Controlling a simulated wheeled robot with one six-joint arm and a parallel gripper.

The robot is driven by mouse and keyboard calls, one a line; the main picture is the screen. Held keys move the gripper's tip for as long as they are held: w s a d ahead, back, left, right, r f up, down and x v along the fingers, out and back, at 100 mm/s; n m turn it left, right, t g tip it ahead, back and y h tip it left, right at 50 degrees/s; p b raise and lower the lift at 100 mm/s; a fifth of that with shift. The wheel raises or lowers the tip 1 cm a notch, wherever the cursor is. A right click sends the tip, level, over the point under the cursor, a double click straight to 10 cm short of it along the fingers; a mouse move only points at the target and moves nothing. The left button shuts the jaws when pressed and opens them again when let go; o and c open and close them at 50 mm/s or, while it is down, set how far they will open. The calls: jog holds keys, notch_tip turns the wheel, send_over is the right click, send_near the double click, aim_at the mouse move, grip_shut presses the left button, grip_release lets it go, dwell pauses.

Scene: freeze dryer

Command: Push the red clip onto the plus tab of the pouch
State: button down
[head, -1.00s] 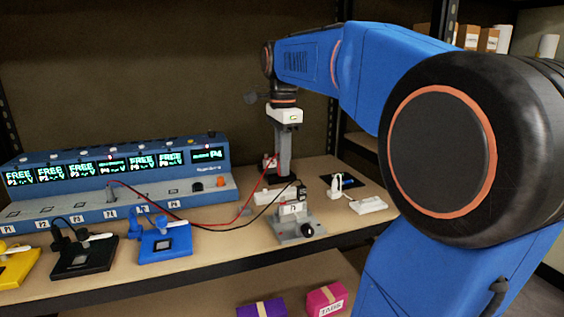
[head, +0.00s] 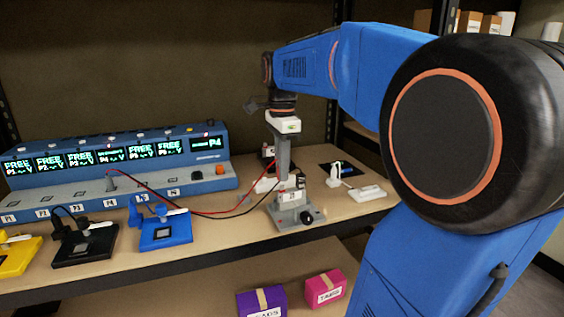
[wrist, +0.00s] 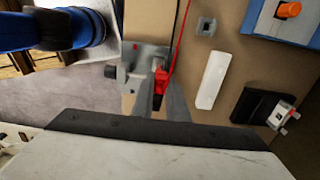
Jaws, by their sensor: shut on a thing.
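My gripper (head: 284,172) points down at the grey fixture (head: 290,217) on the bench. In the wrist view my gripper (wrist: 164,98) is shut on the red clip (wrist: 161,79), whose red lead (wrist: 179,35) runs upward in the picture. The clip is over or against the grey fixture (wrist: 145,55), which bears a small red mark. I cannot tell whether the clip touches the plus tab. The pouch and its tabs are too small and partly hidden to make out. A black lead (head: 243,204) also runs to the fixture area.
A blue device with several screens (head: 120,165) stands at the left back. Blue (head: 166,231), black (head: 84,245) and yellow (head: 18,257) stands line the front edge. A white bar (head: 368,192) lies right of the fixture. Purple (head: 262,303) and pink (head: 325,288) boxes sit below.

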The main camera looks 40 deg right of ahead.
jog(key=shift+f, duration=0.5)
jog(key=shift+f, duration=1.15)
dwell(2.1)
jog(key=c, duration=1.7)
grip_release()
jog(key=shift+o, duration=0.2)
jog(key=shift+r, duration=0.1)
notch_tip(320, 180, up, 17)
jog(key=shift+r, duration=0.15)
